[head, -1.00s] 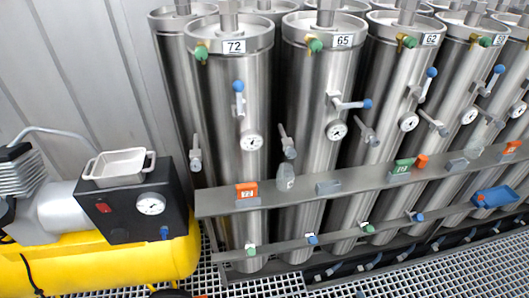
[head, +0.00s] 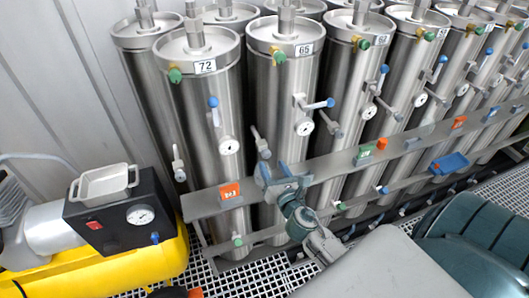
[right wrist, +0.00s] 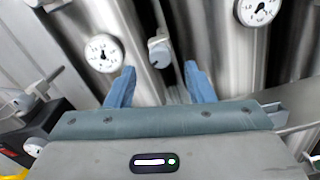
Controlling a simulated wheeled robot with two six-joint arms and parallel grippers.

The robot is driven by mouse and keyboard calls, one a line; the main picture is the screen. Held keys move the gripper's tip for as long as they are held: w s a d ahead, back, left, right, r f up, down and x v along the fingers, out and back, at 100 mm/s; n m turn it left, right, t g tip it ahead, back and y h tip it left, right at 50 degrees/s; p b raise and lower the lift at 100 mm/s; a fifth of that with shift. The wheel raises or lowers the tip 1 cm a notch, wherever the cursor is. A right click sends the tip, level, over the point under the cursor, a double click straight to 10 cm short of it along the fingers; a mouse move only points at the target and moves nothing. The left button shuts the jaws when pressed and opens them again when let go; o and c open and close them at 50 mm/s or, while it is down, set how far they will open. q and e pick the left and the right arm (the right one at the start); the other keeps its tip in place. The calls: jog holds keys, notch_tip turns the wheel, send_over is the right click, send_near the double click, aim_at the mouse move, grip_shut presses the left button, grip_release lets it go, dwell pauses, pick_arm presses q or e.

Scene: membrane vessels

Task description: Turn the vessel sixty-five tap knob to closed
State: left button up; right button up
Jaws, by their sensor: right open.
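Vessel sixty-five (head: 282,110) is a tall steel cylinder with a "65" label near its top. On its front is a lever tap with a blue ball end (head: 329,103), its handle pointing sideways to the right, above a round gauge (head: 304,126). A grey side tap knob (head: 262,145) hangs low at its left side. My right gripper (head: 273,172) is just below this knob. In the right wrist view my right gripper (right wrist: 160,84) is open and empty, with a grey knob (right wrist: 160,50) beyond the gap between its fingers, apart from them. My left gripper is out of view.
Vessel 72 (head: 205,110) stands to the left, its lever tap with a blue end (head: 213,103) upright. A steel rail (head: 205,205) with coloured tags runs before the vessels. A yellow compressor (head: 150,270) with a white tray (head: 103,183) is at left. Grating floor lies below.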

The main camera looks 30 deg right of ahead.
aim_at(267, 156)
jog(key=p+x, duration=0.1)
jog(key=x, duration=0.4)
jog(key=shift+w+d, duration=0.15)
jog(key=shift+w, duration=0.2)
jog(key=c, duration=1)
